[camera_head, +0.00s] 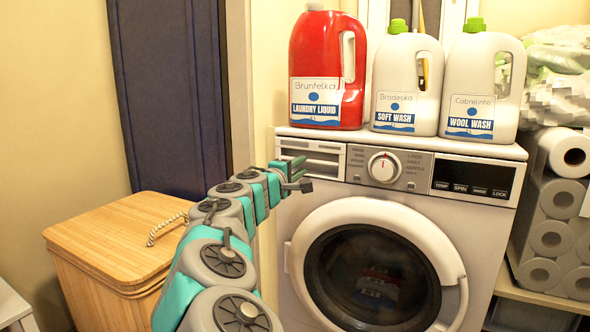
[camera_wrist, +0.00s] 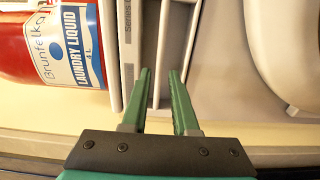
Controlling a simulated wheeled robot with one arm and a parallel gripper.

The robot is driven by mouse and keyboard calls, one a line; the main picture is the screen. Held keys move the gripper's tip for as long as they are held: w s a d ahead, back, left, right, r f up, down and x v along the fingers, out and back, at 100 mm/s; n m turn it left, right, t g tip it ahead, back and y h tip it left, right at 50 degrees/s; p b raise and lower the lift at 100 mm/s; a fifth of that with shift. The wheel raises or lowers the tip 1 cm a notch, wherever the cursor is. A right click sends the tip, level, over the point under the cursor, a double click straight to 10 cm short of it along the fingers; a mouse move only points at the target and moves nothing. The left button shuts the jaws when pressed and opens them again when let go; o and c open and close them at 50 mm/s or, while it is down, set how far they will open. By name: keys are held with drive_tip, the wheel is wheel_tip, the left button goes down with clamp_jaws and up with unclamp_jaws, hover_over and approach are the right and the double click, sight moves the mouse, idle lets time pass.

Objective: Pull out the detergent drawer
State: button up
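The detergent drawer (camera_head: 314,158) is the pale panel at the washer's upper left, and it looks flush with the front. My gripper (camera_head: 298,174) is at the drawer's lower left and hides part of it. In the wrist view, which is turned sideways, the drawer front (camera_wrist: 131,45) shows ridges and "Series" lettering. My gripper's two green fingers (camera_wrist: 160,73) are apart, with a narrow pale strip of the front showing between their tips. I cannot tell whether either finger touches it.
A red laundry liquid bottle (camera_head: 326,70) and two white bottles, soft wash (camera_head: 407,85) and wool wash (camera_head: 482,85), stand on the washer (camera_head: 470,243). The dial (camera_head: 384,167) is right of the drawer. A wooden hamper (camera_head: 110,240) stands at left.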

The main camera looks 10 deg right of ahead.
sight(308, 161)
drive_tip(key=x, duration=0.6)
drive_tip(key=shift+s, duration=0.1)
drive_tip(key=shift+c, duration=0.2)
clamp_jaws()
drive_tip(key=shift+v, duration=2.15)
drive_tip(key=shift+s, duration=0.1)
